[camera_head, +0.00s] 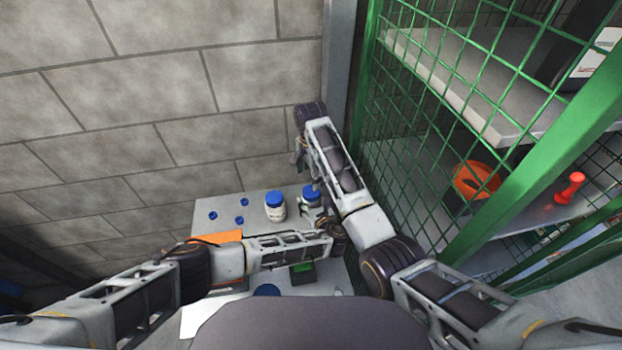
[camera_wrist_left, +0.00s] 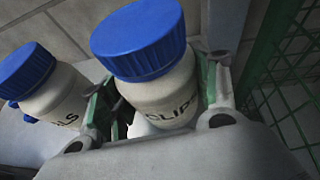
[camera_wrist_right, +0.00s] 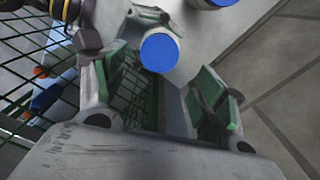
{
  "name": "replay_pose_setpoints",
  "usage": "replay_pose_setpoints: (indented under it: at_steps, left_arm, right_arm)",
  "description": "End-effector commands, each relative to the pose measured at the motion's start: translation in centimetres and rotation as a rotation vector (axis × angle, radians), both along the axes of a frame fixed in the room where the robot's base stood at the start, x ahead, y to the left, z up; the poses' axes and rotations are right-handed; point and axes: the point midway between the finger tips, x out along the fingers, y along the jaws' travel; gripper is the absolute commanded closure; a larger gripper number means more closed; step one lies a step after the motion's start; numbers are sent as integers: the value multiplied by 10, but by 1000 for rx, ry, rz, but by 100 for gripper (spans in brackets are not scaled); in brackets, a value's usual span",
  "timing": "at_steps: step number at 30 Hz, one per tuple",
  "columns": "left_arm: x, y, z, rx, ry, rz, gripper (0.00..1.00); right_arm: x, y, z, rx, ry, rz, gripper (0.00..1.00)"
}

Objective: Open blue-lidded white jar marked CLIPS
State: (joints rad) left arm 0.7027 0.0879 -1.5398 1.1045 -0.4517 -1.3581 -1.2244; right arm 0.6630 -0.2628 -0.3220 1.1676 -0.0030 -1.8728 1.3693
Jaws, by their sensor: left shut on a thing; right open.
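The white jar marked CLIPS (camera_wrist_left: 168,105) has a ribbed blue lid (camera_wrist_left: 138,38) seated on it. My left gripper (camera_head: 312,212) is shut around the jar's body, below the lid. My right gripper (camera_head: 298,156) is above the jar, pointing down. In the right wrist view its open fingers (camera_wrist_right: 163,78) are apart and empty, with the blue lid (camera_wrist_right: 160,53) beyond their tips, not gripped.
A second blue-lidded white jar (camera_head: 275,208), its label partly hidden, stands just left. Small blue pieces (camera_head: 240,220) lie on the worktop (camera_head: 258,198). A block wall (camera_head: 180,130) is behind. Green mesh (camera_head: 430,120) closes off the right side, with shelves behind it.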

Motion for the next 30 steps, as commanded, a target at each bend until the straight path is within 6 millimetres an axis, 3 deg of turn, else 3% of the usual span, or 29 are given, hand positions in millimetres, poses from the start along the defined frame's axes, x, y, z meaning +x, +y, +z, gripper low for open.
replay_pose_setpoints:
  at_steps: [17,30]
  left_arm:
    - [0,0,0,0,1,0,100]
    - [0,0,0,0,1,0,100]
  right_arm:
    - [0,0,0,-1,1,-25,29]
    - [-1,-1,-40,-2,3,-24,29]
